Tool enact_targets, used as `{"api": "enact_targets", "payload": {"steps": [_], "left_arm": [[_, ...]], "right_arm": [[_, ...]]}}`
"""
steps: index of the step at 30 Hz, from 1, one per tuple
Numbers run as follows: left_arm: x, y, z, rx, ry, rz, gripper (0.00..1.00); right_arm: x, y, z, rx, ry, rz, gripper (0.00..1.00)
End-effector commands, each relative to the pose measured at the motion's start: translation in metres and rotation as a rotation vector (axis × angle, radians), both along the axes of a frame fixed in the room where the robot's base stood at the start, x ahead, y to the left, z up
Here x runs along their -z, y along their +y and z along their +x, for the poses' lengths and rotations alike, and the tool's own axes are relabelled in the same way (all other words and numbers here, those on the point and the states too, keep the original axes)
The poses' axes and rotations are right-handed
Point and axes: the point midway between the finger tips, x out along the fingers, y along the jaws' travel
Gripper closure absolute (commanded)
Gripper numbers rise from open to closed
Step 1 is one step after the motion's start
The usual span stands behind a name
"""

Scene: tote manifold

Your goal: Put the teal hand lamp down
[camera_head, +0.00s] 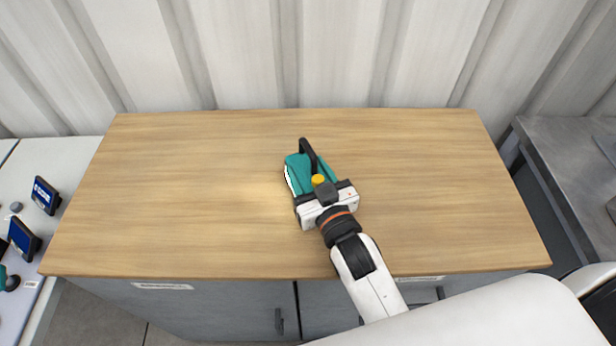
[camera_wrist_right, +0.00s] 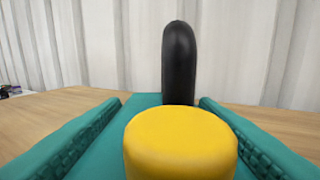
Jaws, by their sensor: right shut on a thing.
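The teal hand lamp (camera_head: 297,172) is over the middle of the wooden worktop, with its black handle (camera_head: 308,152) pointing toward the back wall and a yellow knob on top. My right gripper (camera_head: 318,187) is shut on the lamp from the front side. In the right wrist view, the yellow knob (camera_wrist_right: 180,145) fills the lower middle, with the black handle (camera_wrist_right: 179,65) upright behind it and teal ridged sides left and right. I cannot tell whether the lamp's underside touches the worktop. My left gripper is not in view.
The wooden worktop (camera_head: 180,190) is bare around the lamp, on top of a grey cabinet. A white table (camera_head: 75,165) at the left holds several small devices. A grey metal bench (camera_head: 565,150) stands at the right. A corrugated wall (camera_head: 340,50) closes the back.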

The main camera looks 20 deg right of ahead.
Motion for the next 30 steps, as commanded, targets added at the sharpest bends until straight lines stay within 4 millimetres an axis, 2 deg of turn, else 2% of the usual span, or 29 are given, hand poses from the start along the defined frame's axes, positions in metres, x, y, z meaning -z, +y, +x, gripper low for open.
{"api": "enact_targets", "payload": {"steps": [5, 8, 15, 21, 26, 30], "left_arm": [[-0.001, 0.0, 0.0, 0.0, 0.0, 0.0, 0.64], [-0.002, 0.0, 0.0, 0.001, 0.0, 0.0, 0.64], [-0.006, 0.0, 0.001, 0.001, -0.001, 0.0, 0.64], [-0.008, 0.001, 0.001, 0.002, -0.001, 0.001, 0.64], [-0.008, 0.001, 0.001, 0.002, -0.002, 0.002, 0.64], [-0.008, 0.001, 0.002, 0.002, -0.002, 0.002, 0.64]], "right_arm": [[-0.005, 0.0, 0.0, 0.0, -0.005, 0.001, 0.83], [-0.016, 0.0, 0.0, 0.0, -0.007, 0.0, 0.83], [-0.065, 0.0, 0.001, 0.0, -0.01, 0.001, 0.83], [-0.094, 0.0, 0.001, 0.0, -0.006, 0.001, 0.83], [-0.101, 0.0, 0.0, 0.0, -0.003, 0.0, 0.83], [-0.088, -0.008, -0.01, 0.015, 0.005, 0.007, 0.83]]}}
